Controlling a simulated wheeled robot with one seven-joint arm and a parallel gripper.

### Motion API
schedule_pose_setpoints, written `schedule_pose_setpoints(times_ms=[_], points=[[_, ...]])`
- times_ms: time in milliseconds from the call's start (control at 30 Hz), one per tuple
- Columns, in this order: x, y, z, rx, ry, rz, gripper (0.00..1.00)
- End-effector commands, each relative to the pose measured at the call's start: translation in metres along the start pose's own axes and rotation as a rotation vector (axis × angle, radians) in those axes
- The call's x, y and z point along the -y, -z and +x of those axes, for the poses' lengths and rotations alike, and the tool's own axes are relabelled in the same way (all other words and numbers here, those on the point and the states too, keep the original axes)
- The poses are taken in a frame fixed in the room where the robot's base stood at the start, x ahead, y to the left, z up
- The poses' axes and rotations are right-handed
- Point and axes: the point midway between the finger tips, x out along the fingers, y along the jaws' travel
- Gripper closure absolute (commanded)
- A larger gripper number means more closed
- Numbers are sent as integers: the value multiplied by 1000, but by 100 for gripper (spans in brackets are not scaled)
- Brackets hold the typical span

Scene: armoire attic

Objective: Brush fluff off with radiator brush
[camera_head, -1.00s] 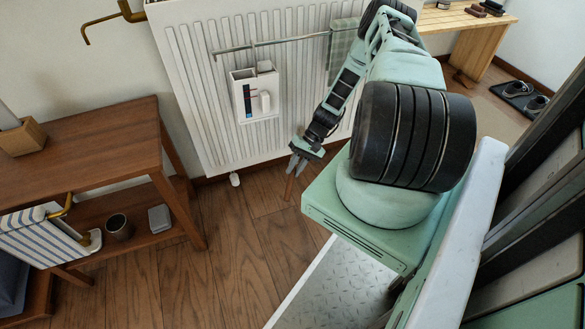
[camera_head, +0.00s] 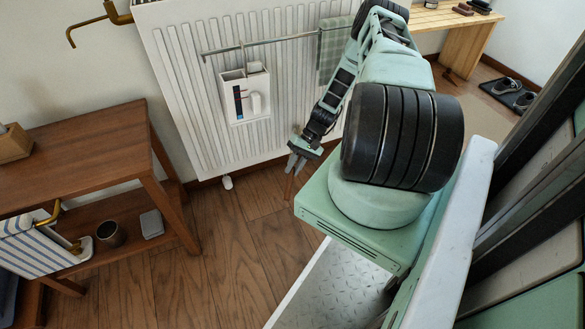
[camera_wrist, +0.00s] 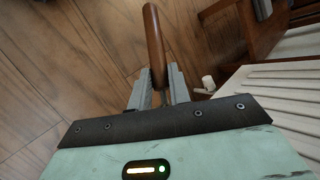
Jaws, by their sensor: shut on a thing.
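My gripper (camera_wrist: 158,88) is shut on a brown, round wooden handle (camera_wrist: 153,45), seen in the wrist view. It looks like the handle of the radiator brush; no bristles show. In the head view my gripper (camera_head: 297,161) points down, low in front of the white ribbed radiator (camera_head: 190,105). Whether it touches the radiator cannot be told. The radiator also shows at the right of the wrist view (camera_wrist: 270,110). No fluff can be made out in either view.
A rail (camera_head: 275,40) with a checked cloth (camera_head: 333,55) and a white caddy (camera_head: 234,103) hang on the radiator's front. A wooden shelf table (camera_head: 80,135) stands left, holding a cup (camera_head: 110,234) below. A bench (camera_head: 450,20) stands behind right. Floor between table and me is clear.

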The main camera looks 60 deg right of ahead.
Motion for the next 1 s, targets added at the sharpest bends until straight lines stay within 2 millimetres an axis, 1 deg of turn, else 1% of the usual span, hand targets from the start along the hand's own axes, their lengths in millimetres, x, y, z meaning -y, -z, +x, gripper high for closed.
schedule_pose_setpoints(times_ms=[33,400,1000], points=[[-1,7,-6,-20,-6,0,100],[-10,6,-13,-24,-7,-1,100],[2,0,0,-14,-4,-2,100]])
